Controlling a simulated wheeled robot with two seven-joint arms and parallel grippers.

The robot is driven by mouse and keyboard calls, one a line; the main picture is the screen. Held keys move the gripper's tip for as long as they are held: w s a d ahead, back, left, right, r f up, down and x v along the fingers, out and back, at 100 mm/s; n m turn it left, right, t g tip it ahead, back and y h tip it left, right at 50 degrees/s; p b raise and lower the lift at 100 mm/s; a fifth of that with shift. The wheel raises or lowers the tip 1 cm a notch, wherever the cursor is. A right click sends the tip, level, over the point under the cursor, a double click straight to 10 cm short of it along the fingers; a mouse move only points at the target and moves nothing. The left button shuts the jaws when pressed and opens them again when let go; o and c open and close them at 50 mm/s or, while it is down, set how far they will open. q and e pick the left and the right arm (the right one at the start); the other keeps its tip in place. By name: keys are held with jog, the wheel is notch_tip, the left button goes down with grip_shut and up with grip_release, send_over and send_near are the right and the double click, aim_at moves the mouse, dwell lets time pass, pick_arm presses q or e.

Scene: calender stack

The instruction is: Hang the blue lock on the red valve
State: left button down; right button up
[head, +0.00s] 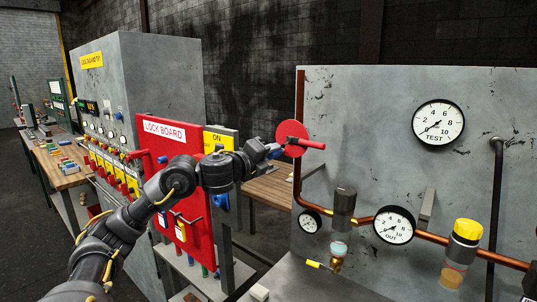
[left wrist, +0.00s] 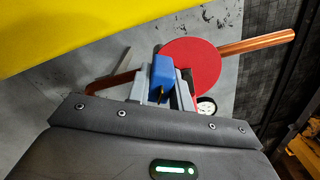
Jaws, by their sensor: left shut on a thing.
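The red valve (head: 293,138) is a round red disc with a short red handle, at the left edge of the grey pipe panel. The disc also shows in the left wrist view (left wrist: 200,68). My left gripper (head: 274,151) is beside the disc, on its left in the head view. It is shut on the blue lock (left wrist: 162,71), which sits between the fingertips and overlaps the left part of the disc in the wrist view. I cannot tell whether the lock touches the valve. The lock's shackle is not clear. My right gripper is not in view.
The panel (head: 350,100) carries a copper pipe (head: 300,95), gauges (head: 394,225) and a yellow-capped fitting (head: 467,229). A wooden table (head: 268,184) is behind.

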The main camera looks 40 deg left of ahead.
pick_arm(q)
jog(key=shift+w, duration=0.95)
jog(key=c, duration=0.8)
grip_release()
jog(key=shift+o, duration=0.2)
jog(key=shift+s, duration=0.15)
jog(key=shift+s, duration=0.95)
jog(key=s, duration=0.4)
jog(key=shift+s+d, duration=0.1)
jog(key=shift+s, duration=0.25)
